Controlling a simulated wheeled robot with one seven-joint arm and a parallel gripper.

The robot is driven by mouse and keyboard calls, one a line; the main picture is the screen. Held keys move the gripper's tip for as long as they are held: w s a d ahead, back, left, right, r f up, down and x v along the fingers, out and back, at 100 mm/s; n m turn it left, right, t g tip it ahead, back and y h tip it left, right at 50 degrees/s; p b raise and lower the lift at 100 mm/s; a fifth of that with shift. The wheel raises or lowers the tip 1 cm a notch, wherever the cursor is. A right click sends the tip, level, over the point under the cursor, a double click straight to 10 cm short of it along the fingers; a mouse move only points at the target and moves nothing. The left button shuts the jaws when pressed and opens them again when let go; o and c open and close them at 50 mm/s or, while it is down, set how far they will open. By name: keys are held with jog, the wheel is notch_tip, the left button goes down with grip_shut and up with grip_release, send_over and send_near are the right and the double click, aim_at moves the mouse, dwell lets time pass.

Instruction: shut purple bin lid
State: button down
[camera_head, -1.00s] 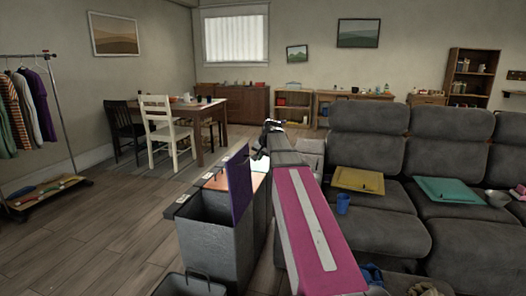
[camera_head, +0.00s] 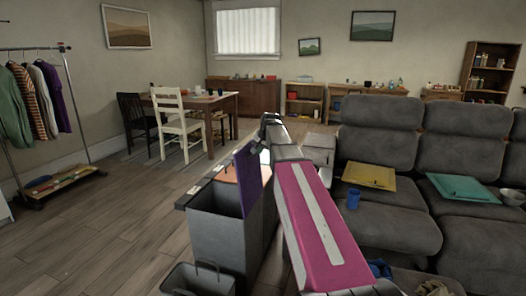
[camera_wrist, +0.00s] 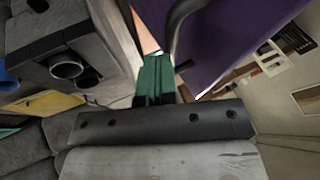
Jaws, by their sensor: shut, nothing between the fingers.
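The purple lid (camera_head: 248,180) stands raised, near upright, on an open grey bin (camera_head: 217,240) in the head view. In the wrist view the purple lid (camera_wrist: 225,38) fills the upper right, with a dark curved handle beside it. My gripper (camera_head: 258,157) is at the lid's far right side in the head view, small and partly hidden by my arm. In the wrist view my gripper's green fingers (camera_wrist: 156,62) are shut and empty, close to the lid's face. I cannot tell whether they touch it.
Another bin with an orange lid (camera_head: 228,174) stands behind the purple-lidded one. A small grey bin (camera_head: 197,279) is in front. Open wooden floor (camera_head: 110,235) lies to the left.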

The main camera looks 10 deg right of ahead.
jog(key=w+a+f+n+g+h, duration=0.1)
jog(key=w+a+f+g+h, duration=0.15)
jog(key=w+a, duration=0.55)
jog(key=w+a+f+g+h, duration=0.2)
jog(key=w+a+f+h, duration=0.15)
jog(key=a, duration=0.75)
jog(key=w+a+f+h, duration=0.1)
jog(key=w+a+f, duration=0.1)
jog(key=a+f, duration=0.3)
jog(key=w+a+f+h, duration=0.1)
jog(key=w+a+f, duration=0.2)
jog(key=f, duration=1.1)
jog(key=a, duration=0.3)
jog(key=shift+w+n+g+h, duration=0.35)
jog(key=shift+n+h, duration=0.05)
jog(key=shift+d+f, duration=0.1)
